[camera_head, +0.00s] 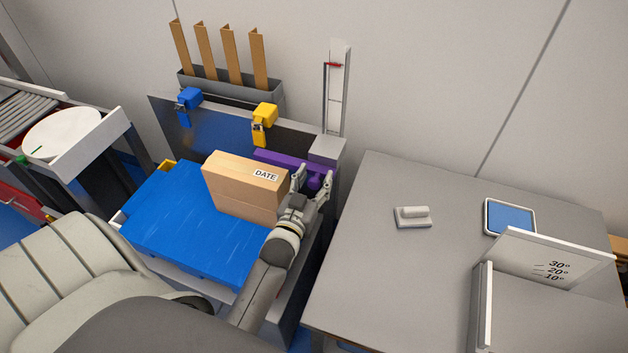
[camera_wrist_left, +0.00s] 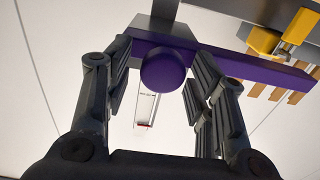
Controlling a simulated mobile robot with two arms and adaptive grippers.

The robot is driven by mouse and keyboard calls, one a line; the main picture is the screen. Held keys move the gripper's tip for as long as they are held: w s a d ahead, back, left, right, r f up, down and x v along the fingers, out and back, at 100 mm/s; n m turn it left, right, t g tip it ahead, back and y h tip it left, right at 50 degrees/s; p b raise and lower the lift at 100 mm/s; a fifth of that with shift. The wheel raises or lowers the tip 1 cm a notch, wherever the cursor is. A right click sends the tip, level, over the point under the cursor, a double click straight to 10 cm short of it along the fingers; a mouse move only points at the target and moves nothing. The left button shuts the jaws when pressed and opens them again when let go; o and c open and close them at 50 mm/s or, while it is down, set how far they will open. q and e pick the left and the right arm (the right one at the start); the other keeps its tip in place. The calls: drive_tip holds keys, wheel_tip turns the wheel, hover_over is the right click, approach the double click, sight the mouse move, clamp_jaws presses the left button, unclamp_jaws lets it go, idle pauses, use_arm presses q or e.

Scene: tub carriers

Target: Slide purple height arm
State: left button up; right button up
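The purple height arm (camera_head: 275,159) is a flat horizontal bar at the front of the grey upright, above the right end of the blue tub. It also crosses the top of the left wrist view (camera_wrist_left: 262,70). Its round purple knob (camera_wrist_left: 165,70) faces me, and in the head view the knob (camera_head: 314,184) shows between my fingers. My left gripper (camera_head: 316,178) is open around the knob. In the left wrist view a gap shows left of the knob; the right finger is close to it, and contact is unclear. My right gripper is not in view.
A cardboard box (camera_head: 240,198) marked DATE stands on the blue tub (camera_head: 180,225), close left of my gripper. A vertical scale (camera_head: 339,90) with a red marker rises behind. Blue (camera_head: 189,96) and yellow (camera_head: 265,115) clamps sit behind. A grey table (camera_head: 390,270) is at right.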

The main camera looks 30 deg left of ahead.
use_arm(q)
drive_tip(key=shift+f, duration=0.1)
drive_tip(key=shift+s, duration=0.2)
drive_tip(key=shift+s+d+f, duration=0.1)
drive_tip(key=shift+s, duration=0.2)
drive_tip(key=v, duration=0.6)
drive_tip(key=shift+s, duration=0.3)
